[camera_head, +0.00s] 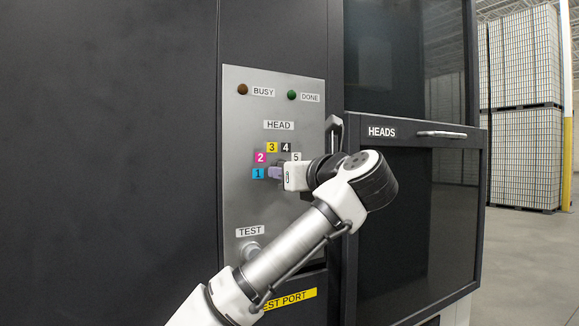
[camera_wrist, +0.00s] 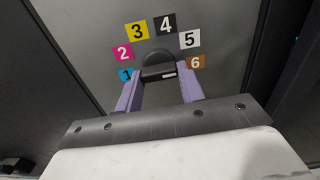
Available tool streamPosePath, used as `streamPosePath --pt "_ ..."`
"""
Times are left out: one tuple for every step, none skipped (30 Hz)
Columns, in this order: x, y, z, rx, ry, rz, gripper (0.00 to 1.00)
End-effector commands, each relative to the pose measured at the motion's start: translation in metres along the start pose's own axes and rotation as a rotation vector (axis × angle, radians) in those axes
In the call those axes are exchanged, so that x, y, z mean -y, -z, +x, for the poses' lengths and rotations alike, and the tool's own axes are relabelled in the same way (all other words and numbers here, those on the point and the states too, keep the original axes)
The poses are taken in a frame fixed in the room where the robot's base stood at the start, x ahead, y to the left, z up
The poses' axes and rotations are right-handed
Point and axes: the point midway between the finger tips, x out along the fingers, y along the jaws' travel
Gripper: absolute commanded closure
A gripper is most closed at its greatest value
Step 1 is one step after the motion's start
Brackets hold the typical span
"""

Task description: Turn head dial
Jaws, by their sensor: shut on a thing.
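The head dial (camera_wrist: 158,62) is a dark round knob with a grip bar, in the middle of the wrist view. A white mark on the bar lies toward its right end, on the side of the brown 6 label (camera_wrist: 196,62). Coloured number labels arc around the dial, from the blue 1 label (camera_wrist: 126,75) at left over the black 4 label (camera_wrist: 165,24). My gripper (camera_wrist: 161,80) is shut on the dial, one purple finger at each end of the bar. In the head view my gripper (camera_head: 276,173) hides the dial and the 6 label.
The grey panel (camera_head: 240,130) also has a brown BUSY lamp (camera_head: 243,89), a green DONE lamp (camera_head: 292,95) and a TEST button (camera_head: 250,251), partly behind my arm. The HEADS drawer or door (camera_head: 440,133) with a handle is close on the right.

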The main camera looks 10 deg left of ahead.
Motion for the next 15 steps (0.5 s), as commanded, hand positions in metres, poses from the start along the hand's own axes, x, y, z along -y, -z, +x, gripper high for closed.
streamPosePath --pt "0.0 0.0009 0.0 -0.005 -0.002 0.037 0.85" --pt "-0.0002 0.001 0.0001 -0.006 -0.002 0.056 0.85" --pt "-0.0005 0.0012 0.0002 -0.006 -0.002 0.079 0.85" --pt "-0.0007 0.0014 0.0003 -0.007 -0.002 0.095 0.85" --pt "-0.0006 0.0017 0.0003 -0.007 -0.002 0.112 0.85" --pt "-0.0005 0.0021 0.0002 -0.007 -0.001 0.13 0.85" --pt "-0.0004 0.0023 0.0002 -0.007 -0.001 0.143 0.85" --pt "-0.0004 0.0025 0.0001 -0.007 -0.001 0.156 0.85" --pt "-0.0005 0.0026 0.0001 -0.007 -0.001 0.169 0.85" --pt "-0.0006 0.0027 0.0001 -0.007 -0.001 0.178 0.85" --pt "-0.0007 0.0028 0.0002 -0.007 -0.001 0.186 0.85" --pt "-0.0008 0.003 0.0002 -0.008 -0.001 0.196 0.85" --pt "-0.0009 0.0031 0.0003 -0.008 -0.001 0.202 0.85" --pt "-0.0009 0.0033 0.0003 -0.008 -0.001 0.207 0.85" --pt "-0.001 0.0034 0.0003 -0.009 -0.001 0.212 0.85"
